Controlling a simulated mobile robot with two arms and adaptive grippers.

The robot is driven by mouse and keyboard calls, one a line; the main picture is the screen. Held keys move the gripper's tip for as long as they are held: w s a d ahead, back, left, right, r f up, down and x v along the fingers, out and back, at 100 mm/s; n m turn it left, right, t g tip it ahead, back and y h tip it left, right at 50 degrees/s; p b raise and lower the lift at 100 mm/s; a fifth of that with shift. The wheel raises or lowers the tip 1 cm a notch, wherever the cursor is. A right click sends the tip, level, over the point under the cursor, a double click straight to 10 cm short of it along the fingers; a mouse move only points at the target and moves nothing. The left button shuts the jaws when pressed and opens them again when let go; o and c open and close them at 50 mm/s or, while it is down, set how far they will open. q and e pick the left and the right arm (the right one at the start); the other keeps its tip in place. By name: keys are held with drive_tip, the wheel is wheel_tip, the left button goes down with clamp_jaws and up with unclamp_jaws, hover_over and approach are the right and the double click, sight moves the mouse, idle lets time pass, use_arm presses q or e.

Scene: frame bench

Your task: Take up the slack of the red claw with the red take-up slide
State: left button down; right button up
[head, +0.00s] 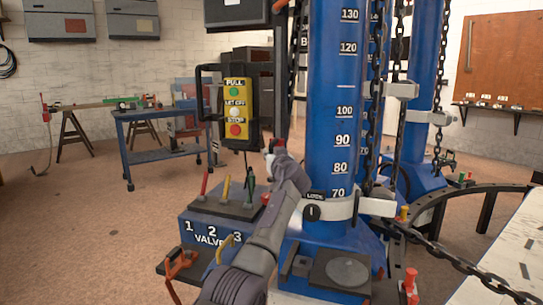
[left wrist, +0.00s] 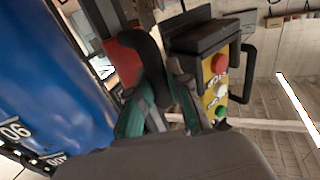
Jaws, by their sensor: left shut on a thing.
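My left gripper (head: 274,157) is beside the blue column, at the dark upright rail (head: 284,100). In the left wrist view its fingers (left wrist: 163,110), with teal pads, are closed on a part largely hidden by them. A red block, which I take to be the red take-up slide (left wrist: 123,57), shows right behind the fingers. In the head view only a fleck of red shows at the fingertips. An orange-red claw-like tool (head: 180,263) lies at the left edge of the bench; I cannot tell if it is the red claw. My right gripper is not in view.
The yellow button pendant (head: 235,108) hangs just left of my left gripper. The valve box (head: 213,215) with its levers stands below. The blue column (head: 335,100) and chains (head: 376,90) crowd the right. A blue trolley (head: 150,135) stands behind; open floor lies at left.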

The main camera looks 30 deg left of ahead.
use_arm(q)
drive_tip(key=shift+f, duration=1.1)
drive_tip(key=c, duration=1.1)
unclamp_jaws()
drive_tip(key=shift+r, duration=0.2)
drive_tip(key=shift+r, duration=0.1)
drive_tip(key=v, duration=1.2)
